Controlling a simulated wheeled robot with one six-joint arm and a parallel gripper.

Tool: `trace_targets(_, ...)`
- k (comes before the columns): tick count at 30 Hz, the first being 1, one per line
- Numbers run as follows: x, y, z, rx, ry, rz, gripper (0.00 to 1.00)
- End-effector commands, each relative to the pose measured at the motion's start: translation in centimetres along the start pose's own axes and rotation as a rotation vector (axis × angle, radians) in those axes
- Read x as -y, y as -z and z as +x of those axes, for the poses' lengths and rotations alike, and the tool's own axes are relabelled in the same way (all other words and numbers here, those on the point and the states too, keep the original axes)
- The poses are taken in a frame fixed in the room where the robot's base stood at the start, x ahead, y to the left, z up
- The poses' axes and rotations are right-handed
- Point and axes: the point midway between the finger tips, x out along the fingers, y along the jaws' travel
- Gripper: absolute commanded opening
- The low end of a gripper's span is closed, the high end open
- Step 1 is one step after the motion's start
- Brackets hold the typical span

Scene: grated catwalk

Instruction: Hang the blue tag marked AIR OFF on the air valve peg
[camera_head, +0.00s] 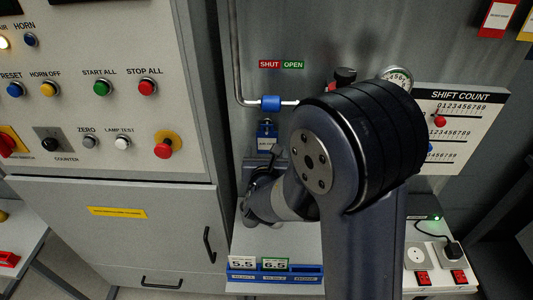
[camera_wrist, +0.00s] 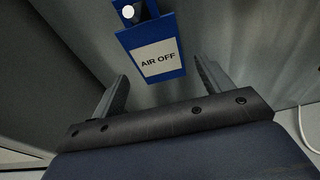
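The blue tag (camera_wrist: 150,45) shows large in the wrist view, with a white label reading AIR OFF. A pale round peg end (camera_wrist: 128,11) shows at its upper part, seemingly through the tag, which appears to hang there. In the head view the tag (camera_head: 266,129) is below the blue valve handle (camera_head: 271,103) on the pipe. My gripper (camera_wrist: 163,84) has its two fingers spread apart, one on each side below the tag, with nothing between them. In the head view my gripper (camera_head: 264,162) is just below the tag, partly hidden by my arm.
SHUT (camera_head: 269,64) and OPEN (camera_head: 293,64) labels are above the pipe. A shift count board (camera_head: 465,100) and a gauge (camera_head: 398,77) are to the right. A blue rack (camera_head: 275,276) with number cards is on the shelf below. A button panel (camera_head: 95,100) fills the left.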

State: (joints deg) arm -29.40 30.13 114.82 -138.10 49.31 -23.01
Motion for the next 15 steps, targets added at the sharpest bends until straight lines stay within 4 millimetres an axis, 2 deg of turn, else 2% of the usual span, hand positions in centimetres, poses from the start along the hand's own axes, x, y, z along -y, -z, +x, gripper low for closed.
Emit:
trace_targets(10, 0.0, 0.0, -0.2, 0.0, -0.001, 0.0, 0.79)
trace_targets(15, -0.1, 0.1, -1.9, 0.001, -0.003, 0.0, 0.79)
